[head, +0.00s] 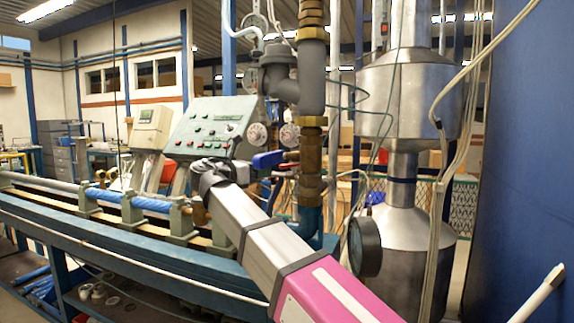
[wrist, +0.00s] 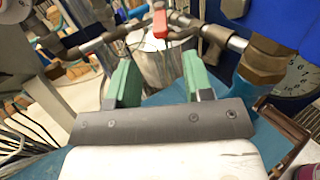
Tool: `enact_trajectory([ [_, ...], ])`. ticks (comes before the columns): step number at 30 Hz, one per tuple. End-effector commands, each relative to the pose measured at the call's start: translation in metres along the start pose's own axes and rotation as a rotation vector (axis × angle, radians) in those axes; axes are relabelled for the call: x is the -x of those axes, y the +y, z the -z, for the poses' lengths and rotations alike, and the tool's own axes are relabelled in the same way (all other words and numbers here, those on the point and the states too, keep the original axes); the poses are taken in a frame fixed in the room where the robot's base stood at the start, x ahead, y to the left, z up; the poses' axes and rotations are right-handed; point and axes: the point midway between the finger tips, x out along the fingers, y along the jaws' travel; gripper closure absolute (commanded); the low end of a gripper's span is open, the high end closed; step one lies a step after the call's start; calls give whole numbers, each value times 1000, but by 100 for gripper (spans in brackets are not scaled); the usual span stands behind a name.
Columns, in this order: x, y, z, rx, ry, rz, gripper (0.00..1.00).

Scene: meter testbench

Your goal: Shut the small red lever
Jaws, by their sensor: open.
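The small red lever (wrist: 160,22) shows at the top middle of the wrist view, on a thin metal pipe with brass fittings. It points toward the camera. In the head view a small red piece (head: 292,155) beside the blue lever may be the same lever; it is too small to be sure. My gripper (wrist: 157,66) is open, its two green finger pads apart with nothing between them. The red lever appears beyond the fingertips, roughly in line with the gap. In the head view my gripper (head: 212,176) is dark and its fingers are hard to make out.
A blue lever (head: 268,159) and thick brass-jointed pipe (head: 311,150) stand close to my gripper. A round gauge (head: 364,246) and steel tank (head: 405,100) are to the right. The green control panel (head: 212,128) stands behind. Another dial (wrist: 298,78) is at right in the wrist view.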

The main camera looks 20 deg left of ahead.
Motion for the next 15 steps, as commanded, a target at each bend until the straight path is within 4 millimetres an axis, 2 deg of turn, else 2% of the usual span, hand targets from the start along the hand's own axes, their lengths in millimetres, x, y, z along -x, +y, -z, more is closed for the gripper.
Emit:
enact_trajectory([
  [5,-15,0,0,0,0,1,53],
  [15,-73,0,0,0,1,2,53],
])
